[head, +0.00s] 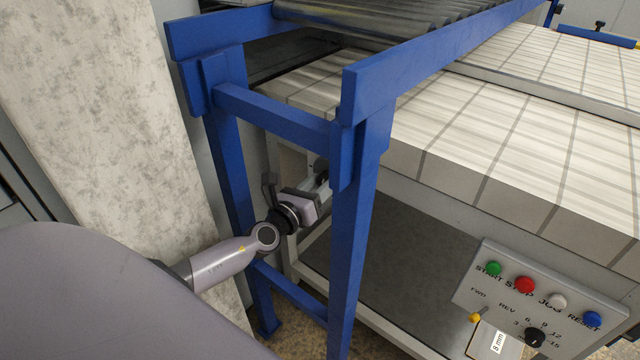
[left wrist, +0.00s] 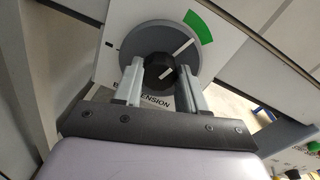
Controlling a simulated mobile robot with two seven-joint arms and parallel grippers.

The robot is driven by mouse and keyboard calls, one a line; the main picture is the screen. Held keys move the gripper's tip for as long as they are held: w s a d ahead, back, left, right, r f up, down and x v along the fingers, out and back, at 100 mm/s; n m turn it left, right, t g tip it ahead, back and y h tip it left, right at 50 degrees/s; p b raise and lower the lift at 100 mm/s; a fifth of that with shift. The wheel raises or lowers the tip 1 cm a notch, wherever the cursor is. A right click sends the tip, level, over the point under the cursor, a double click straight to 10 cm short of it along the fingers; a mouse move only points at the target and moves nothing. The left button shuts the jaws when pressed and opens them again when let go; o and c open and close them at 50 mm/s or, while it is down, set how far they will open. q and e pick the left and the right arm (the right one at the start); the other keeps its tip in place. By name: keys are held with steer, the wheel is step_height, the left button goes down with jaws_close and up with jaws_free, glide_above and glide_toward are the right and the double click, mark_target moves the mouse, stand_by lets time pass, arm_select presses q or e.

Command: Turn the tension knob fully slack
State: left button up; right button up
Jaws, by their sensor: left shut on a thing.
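The tension knob (left wrist: 161,73) is a small black knob with a white line, in the middle of a grey round dial (left wrist: 131,47) in the left wrist view. A white needle on the dial points up and right, toward the lower part of a green arc (left wrist: 201,26). Lettering below the dial reads "TENSION", partly hidden by my gripper. My left gripper (left wrist: 162,82) is shut on the knob, one finger on each side. In the head view my left gripper (head: 316,190) reaches behind the blue frame's leg, and the knob cannot be made out clearly. My right gripper is not in view.
A blue roller frame (head: 355,225) stands close around my left arm. A belt table (head: 470,130) lies to the right. A control panel (head: 540,300) with coloured buttons is at the lower right. A pale wall (head: 100,110) is at the left.

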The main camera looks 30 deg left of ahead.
arm_select(q)
steer(key=c, duration=0.4)
